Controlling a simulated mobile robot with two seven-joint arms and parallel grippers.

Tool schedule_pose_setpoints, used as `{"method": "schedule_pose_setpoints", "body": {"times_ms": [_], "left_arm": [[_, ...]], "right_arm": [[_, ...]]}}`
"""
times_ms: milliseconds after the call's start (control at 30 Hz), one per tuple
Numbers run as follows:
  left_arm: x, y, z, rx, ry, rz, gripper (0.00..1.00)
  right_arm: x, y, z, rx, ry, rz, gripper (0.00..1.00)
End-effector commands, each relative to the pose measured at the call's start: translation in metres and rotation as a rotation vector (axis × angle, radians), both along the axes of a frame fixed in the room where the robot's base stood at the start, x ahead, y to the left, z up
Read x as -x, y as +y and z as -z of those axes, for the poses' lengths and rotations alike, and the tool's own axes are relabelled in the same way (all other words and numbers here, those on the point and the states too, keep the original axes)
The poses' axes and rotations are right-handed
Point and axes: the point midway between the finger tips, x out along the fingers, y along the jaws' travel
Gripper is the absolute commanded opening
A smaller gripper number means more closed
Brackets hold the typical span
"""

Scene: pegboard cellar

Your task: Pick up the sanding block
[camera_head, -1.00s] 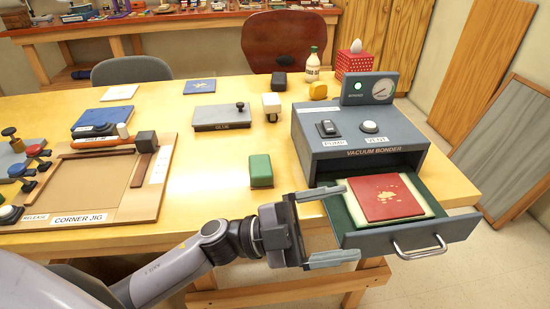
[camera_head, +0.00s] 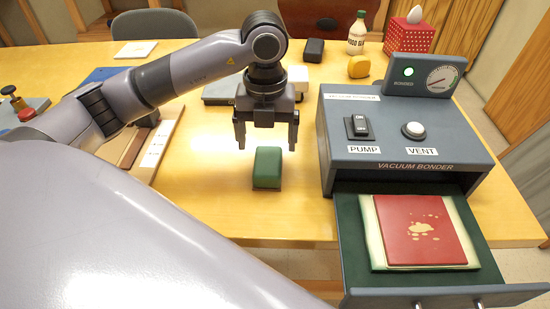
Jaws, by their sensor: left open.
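The sanding block appears to be the green block (camera_head: 267,168), which lies on the yellow table left of the vacuum bonder. My left gripper (camera_head: 267,138) points down, open and empty, with one finger toward each side of the block. In the picture its fingertips show just above and behind the block's top. They do not visibly touch it, and the exact gap is hard to tell. My right gripper is not in view.
The vacuum bonder (camera_head: 400,130) stands close to the right, its drawer (camera_head: 350,230) open with a red panel (camera_head: 420,230) inside. Table around the green block is clear.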

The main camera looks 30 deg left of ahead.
Motion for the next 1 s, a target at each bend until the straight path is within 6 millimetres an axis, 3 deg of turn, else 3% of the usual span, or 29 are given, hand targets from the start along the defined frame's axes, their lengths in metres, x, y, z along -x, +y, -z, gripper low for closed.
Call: {"method": "schedule_pose_setpoints", "body": {"times_ms": [400, 700, 767, 900, 1000], "left_arm": [[0.001, -0.004, 0.056, 0.003, 0.004, 0.003, 0.89], [0.001, -0.004, 0.062, 0.004, 0.001, 0.004, 0.89], [0.001, -0.004, 0.062, 0.004, 0.001, 0.004, 0.73], [0.001, -0.004, 0.062, 0.004, 0.001, 0.004, 0.31], [0.001, -0.004, 0.062, 0.004, 0.001, 0.004, 0.31]], "right_arm": [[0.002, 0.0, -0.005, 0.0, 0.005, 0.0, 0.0], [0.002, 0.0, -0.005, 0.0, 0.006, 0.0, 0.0], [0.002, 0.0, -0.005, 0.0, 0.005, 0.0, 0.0], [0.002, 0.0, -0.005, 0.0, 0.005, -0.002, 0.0], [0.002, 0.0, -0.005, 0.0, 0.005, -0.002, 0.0]]}}
